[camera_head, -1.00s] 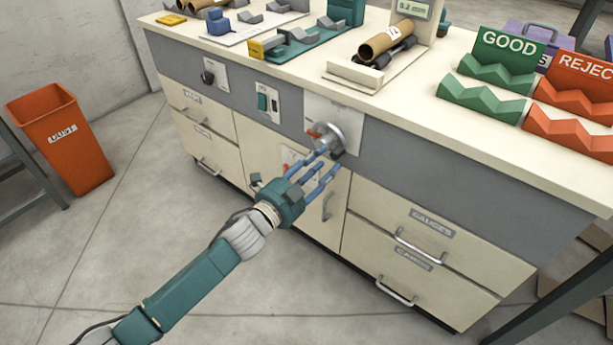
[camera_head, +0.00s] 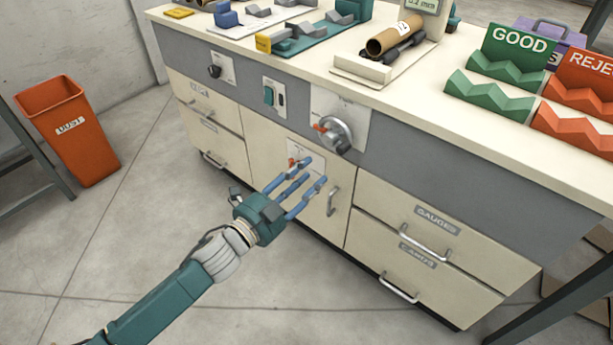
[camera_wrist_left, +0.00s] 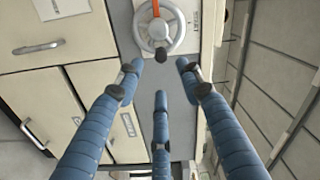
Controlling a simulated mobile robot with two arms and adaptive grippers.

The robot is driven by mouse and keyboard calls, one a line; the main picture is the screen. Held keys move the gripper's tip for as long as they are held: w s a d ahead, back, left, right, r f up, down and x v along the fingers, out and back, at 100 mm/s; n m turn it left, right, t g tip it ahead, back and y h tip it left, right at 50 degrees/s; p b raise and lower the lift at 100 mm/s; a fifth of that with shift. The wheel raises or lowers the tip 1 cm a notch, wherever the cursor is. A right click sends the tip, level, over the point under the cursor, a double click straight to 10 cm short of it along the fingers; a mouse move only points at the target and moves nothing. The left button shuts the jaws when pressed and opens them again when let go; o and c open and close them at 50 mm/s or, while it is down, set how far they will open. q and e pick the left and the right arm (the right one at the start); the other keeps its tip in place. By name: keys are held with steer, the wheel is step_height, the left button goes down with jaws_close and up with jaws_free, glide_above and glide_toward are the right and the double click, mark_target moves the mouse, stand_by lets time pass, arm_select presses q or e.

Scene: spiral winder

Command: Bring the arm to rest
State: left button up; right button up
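My left gripper (camera_head: 303,176) is open and empty in the head view, in front of the cream cabinet door and below the round grey handwheel (camera_head: 336,134). A gap separates its blue fingers from the handwheel. In the left wrist view the spread fingers (camera_wrist_left: 161,92) point toward the handwheel (camera_wrist_left: 160,27), which has an orange-red pointer and a dark knob. My left arm (camera_head: 170,300) reaches in from the bottom left. My right gripper is in neither view.
The workbench (camera_head: 420,92) carries a cardboard tube (camera_head: 395,40) on a stand, a green GOOD rack (camera_head: 490,95) and a red REJECT rack (camera_head: 580,125). An orange dust bin (camera_head: 72,130) stands at the left. The floor (camera_head: 90,260) around my arm is clear.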

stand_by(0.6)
